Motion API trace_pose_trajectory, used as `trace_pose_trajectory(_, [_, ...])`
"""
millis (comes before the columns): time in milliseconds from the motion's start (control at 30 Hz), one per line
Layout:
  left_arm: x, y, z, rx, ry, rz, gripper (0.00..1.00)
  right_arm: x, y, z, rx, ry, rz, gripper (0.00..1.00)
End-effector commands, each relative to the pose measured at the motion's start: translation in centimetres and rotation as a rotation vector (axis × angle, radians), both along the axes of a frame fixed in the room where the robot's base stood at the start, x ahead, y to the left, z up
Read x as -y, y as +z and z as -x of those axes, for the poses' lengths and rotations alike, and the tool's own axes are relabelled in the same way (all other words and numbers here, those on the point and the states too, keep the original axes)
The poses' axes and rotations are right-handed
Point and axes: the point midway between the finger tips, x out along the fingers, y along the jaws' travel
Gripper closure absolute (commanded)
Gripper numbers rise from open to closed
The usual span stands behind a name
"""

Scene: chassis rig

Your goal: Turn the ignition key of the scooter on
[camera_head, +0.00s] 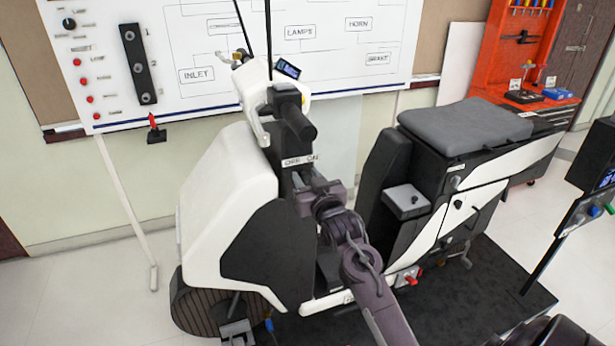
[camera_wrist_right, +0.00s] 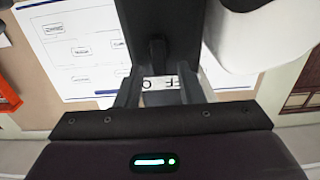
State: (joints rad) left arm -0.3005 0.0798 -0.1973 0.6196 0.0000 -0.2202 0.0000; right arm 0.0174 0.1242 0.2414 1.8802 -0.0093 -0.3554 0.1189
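The white and black scooter (camera_head: 225,185) stands on a dark mat. Its steering column carries a white OFF/ON label (camera_head: 300,161), which shows upside down in the right wrist view (camera_wrist_right: 160,83). A small dark piece that looks like the ignition key (camera_wrist_right: 157,50) stands on the black column just past the label in the right wrist view. In the head view my gripper hides the key area. My right gripper (camera_head: 305,185) is at the column just below the label. Its fingers (camera_wrist_right: 159,92) are apart, with the label showing between them. My left gripper is not in view.
The handlebar grip (camera_head: 299,125) juts out above my right gripper. The seat (camera_head: 465,126) and a grey box (camera_head: 406,200) are to its right. A whiteboard (camera_head: 200,60) stands behind. A red tool cabinet (camera_head: 520,50) is at the back right.

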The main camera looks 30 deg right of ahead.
Motion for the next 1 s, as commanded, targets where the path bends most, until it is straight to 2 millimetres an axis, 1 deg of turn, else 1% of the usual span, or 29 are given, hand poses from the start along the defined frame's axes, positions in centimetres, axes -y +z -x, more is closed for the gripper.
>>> trace_pose_trajectory(200, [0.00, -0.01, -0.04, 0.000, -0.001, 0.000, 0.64, -0.01, -0.02, -0.05, 0.000, 0.000, 0.000, 0.65])
trace_pose_trajectory(267, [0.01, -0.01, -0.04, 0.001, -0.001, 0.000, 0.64, -0.01, -0.03, -0.05, 0.000, 0.001, 0.000, 0.72])
trace_pose_trajectory(467, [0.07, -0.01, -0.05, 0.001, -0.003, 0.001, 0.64, -0.01, -0.03, -0.04, 0.000, 0.000, 0.000, 0.98])
trace_pose_trajectory(500, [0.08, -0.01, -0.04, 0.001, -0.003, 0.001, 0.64, -0.01, -0.03, -0.04, 0.000, 0.000, 0.000, 1.00])
trace_pose_trajectory(767, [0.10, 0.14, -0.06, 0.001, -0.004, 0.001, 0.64, 0.02, 0.01, -0.04, 0.004, 0.000, -0.015, 1.00])
trace_pose_trajectory(1000, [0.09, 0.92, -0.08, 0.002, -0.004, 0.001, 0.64, 0.13, 0.12, -0.04, 0.025, 0.001, -0.106, 1.00])
